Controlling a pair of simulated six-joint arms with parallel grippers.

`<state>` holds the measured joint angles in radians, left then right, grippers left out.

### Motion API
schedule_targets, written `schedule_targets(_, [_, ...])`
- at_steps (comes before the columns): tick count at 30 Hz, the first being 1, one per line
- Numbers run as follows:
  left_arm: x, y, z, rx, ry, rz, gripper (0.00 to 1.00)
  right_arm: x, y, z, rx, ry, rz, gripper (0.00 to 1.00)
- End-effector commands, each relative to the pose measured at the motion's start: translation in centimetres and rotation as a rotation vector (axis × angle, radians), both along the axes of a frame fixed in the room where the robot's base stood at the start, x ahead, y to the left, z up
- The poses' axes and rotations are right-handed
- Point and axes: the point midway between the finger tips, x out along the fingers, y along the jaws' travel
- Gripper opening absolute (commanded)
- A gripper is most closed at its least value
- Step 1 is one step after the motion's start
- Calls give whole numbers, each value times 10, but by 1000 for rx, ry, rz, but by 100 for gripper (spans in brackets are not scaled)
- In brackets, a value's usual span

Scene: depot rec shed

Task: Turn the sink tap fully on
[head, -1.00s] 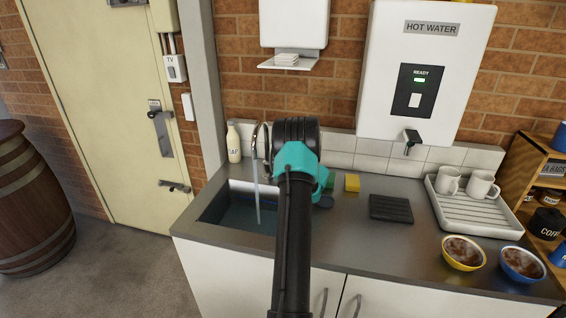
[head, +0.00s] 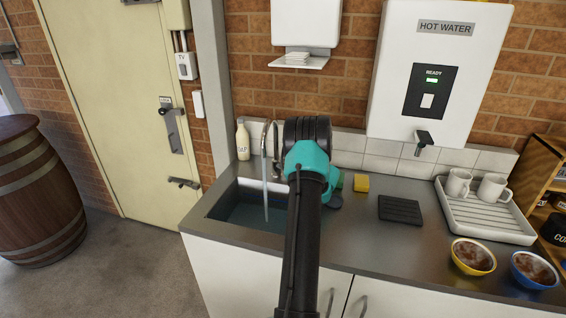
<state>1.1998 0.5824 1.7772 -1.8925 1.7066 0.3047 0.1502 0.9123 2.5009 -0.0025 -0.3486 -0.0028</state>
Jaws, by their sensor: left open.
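The silver sink tap (head: 267,135) has a curved spout and stands behind the basin at the counter's back. A stream of water (head: 266,195) runs from it into the sink (head: 232,207). Its lever or handle I cannot make out; the area right of the spout is partly hidden by my gripper. My left gripper (head: 306,135), dark with a teal section below it, is just right of the tap in the picture. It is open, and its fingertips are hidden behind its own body. Whether it touches the tap I cannot tell. My right gripper is not in view.
Left of the tap stands a pale soap bottle (head: 243,142). To the right are a yellow sponge (head: 361,183), a black mat (head: 400,209), a white rack (head: 487,222) with two mugs and two bowls (head: 472,257). A hot water unit (head: 437,75) hangs above.

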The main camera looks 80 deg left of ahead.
Motion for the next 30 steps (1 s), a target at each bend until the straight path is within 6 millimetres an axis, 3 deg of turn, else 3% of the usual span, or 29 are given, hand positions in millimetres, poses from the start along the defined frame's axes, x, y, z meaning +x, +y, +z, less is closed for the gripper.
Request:
schedule_targets(24, [120,-78,-21,-2,-1,-3,40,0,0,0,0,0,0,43])
schedule_targets(30, [137,-89,-23,-1,-1,-1,40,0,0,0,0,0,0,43])
